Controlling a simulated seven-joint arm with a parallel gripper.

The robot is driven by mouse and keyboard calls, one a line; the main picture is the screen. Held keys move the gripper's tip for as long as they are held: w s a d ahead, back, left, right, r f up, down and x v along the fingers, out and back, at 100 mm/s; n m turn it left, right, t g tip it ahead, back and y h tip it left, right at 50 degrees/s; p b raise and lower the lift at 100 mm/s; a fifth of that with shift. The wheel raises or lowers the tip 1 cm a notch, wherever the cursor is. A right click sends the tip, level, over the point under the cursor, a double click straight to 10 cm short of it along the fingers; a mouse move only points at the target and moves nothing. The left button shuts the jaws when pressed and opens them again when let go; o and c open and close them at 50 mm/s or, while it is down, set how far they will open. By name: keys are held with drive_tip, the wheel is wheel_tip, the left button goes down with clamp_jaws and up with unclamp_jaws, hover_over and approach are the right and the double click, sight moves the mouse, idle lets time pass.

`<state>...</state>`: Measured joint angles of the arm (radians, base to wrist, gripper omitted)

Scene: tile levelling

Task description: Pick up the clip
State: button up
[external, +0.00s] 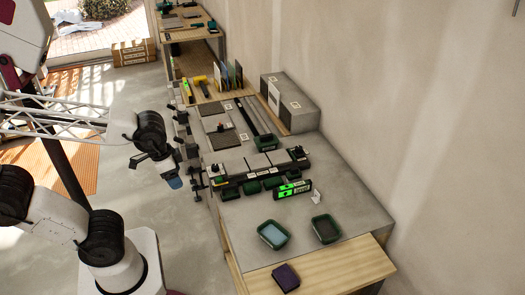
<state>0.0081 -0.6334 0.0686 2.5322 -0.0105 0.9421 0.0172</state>
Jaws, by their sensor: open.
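My gripper (191,165) is at the left edge of the workbench, left of the tiles. Its jaws are open, and I see nothing between them, though it is small and dark here. I cannot pick out the clip for sure at this size. Grey tiles (232,162) lie in a row on the bench.
A green-lit level (294,190) stands right of the trays. Two green-rimmed trays, one light blue inside (273,234) and one dark (326,229), sit nearer. A dark purple block (286,277) lies on the wooden front. A concrete block (289,101) stands by the wall.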

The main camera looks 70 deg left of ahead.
drive_tip(key=n+t, duration=0.9)
drive_tip(key=n, duration=1.9)
hover_over(317, 194)
drive_tip(key=s, duration=1.2)
wheel_tip(317, 194, down, 12)
drive_tip(key=w+f+n, duration=0.2)
drive_tip(key=n, duration=0.1)
drive_tip(key=w+f+n+t, duration=0.1)
drive_tip(key=w+f+n, duration=0.1)
drive_tip(key=f+n, duration=0.1)
drive_tip(key=w+f+n+t+y, duration=0.1)
drive_tip(key=w+f+n, duration=0.1)
drive_tip(key=shift+w+f+n, duration=0.3)
drive_tip(key=shift+f+n, duration=0.1)
drive_tip(key=shift+w, duration=0.1)
drive_tip(key=shift+x, duration=1.2)
drive_tip(key=shift+w+f, duration=0.1)
drive_tip(key=shift+x, duration=2.45)
